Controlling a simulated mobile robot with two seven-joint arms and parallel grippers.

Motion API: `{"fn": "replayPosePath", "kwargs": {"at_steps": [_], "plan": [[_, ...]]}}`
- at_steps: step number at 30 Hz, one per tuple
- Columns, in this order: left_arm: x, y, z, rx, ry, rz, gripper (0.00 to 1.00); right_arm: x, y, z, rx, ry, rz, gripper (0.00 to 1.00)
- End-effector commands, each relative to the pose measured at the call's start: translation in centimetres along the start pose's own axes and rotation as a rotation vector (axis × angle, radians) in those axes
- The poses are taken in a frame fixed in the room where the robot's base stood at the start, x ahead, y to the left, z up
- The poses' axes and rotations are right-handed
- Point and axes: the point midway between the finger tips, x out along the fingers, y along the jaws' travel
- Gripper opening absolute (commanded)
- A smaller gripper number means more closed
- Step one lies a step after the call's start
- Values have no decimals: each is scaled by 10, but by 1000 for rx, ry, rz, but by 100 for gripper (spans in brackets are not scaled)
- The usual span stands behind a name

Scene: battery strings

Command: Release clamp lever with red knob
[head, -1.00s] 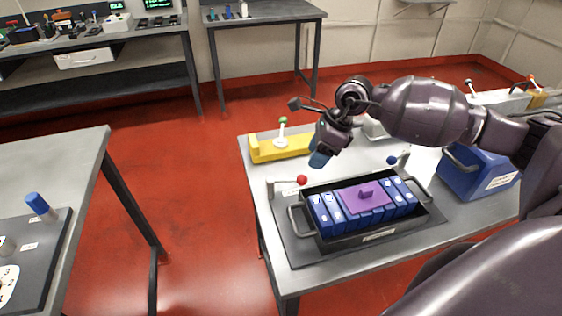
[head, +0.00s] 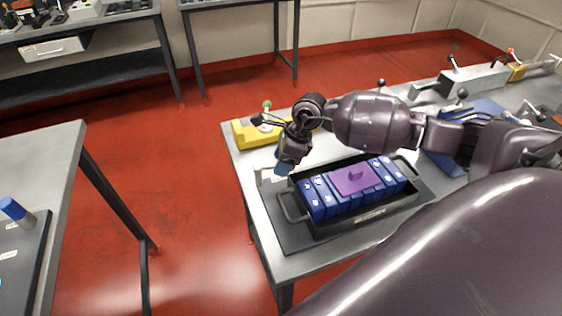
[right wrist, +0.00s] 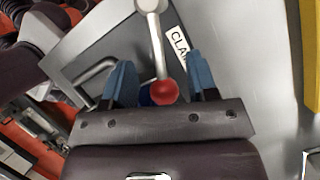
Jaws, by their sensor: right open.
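The clamp lever's red knob (right wrist: 164,92) sits between the two blue fingers of my right gripper (right wrist: 161,77) in the right wrist view. The fingers stand apart on either side of it, with gaps showing. The lever's pale metal arm runs up from the knob to its pivot, beside a partly visible label (right wrist: 180,47). In the head view my right gripper (head: 284,165) is over the near-left clamp (head: 261,178), at the left corner of the black battery tray (head: 320,228). There the gripper hides the red knob. My left gripper is not in view.
The tray holds several blue batteries (head: 315,203) with a purple piece (head: 355,178) on top. A yellow block with a green-knobbed lever (head: 266,105) stands behind the gripper. Another table (head: 40,165) is at left, with red floor between.

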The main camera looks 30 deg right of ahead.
Motion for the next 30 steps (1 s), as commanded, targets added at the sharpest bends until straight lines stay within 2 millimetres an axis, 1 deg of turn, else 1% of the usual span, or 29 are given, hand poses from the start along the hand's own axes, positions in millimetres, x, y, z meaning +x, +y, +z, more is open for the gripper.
{"fn": "replayPosePath", "kwargs": {"at_steps": [4, 11, 12, 22, 30], "plan": [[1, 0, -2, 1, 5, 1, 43, 6, 0, 0, 0, 0, 0, 53], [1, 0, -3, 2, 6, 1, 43, 6, 0, 0, 0, 0, 0, 53], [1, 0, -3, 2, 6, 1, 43, 6, 0, 0, 0, 0, 0, 51], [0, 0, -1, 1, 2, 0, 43, 6, 0, 0, 0, 0, 0, 1], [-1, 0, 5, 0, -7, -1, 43, 6, -1, 0, -9, 1, 3, 0]]}}
